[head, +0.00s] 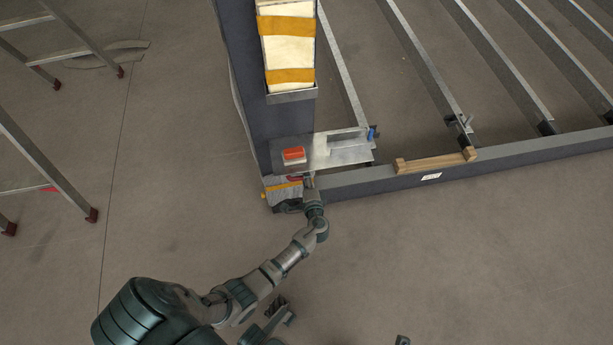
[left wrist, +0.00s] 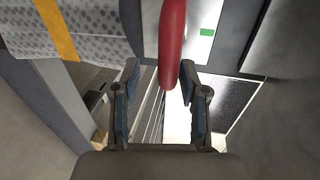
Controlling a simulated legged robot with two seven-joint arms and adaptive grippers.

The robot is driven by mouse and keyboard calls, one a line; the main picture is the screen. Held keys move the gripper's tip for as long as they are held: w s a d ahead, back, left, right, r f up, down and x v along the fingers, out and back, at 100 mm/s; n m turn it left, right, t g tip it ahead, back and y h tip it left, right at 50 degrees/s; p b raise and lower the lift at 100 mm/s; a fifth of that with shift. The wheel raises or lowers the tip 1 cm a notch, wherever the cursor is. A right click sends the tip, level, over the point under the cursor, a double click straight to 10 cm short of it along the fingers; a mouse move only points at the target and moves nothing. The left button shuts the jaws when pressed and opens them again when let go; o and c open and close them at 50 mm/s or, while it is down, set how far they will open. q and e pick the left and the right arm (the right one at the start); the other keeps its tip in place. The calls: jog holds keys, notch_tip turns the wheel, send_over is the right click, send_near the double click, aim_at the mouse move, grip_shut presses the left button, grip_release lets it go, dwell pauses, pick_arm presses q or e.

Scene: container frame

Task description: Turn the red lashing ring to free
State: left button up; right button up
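The red lashing ring (left wrist: 172,45) hangs into the left wrist view from the top and ends between the fingertips of my left gripper (left wrist: 160,80). The fingers stand apart on either side of it, with a visible gap, and do not clearly touch it. In the head view, my left gripper (head: 308,181) is at the corner of the grey frame, just below a metal plate. A bit of red (head: 295,178) beside it seems to be the ring, mostly hidden.
A red block (head: 293,154) sits on the metal plate (head: 345,152). A patterned grey roll with a yellow band (head: 283,189) lies at the corner. A wooden bar (head: 435,162) lies on the frame's beam (head: 500,160). Ladders (head: 45,155) stand at left; the floor between is clear.

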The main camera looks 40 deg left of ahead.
pick_arm(q)
jog(key=shift+r, duration=0.15)
jog(key=shift+s, duration=0.1)
jog(key=v, duration=1.1)
jog(key=shift+s+d, duration=0.2)
jog(key=shift+d, duration=0.2)
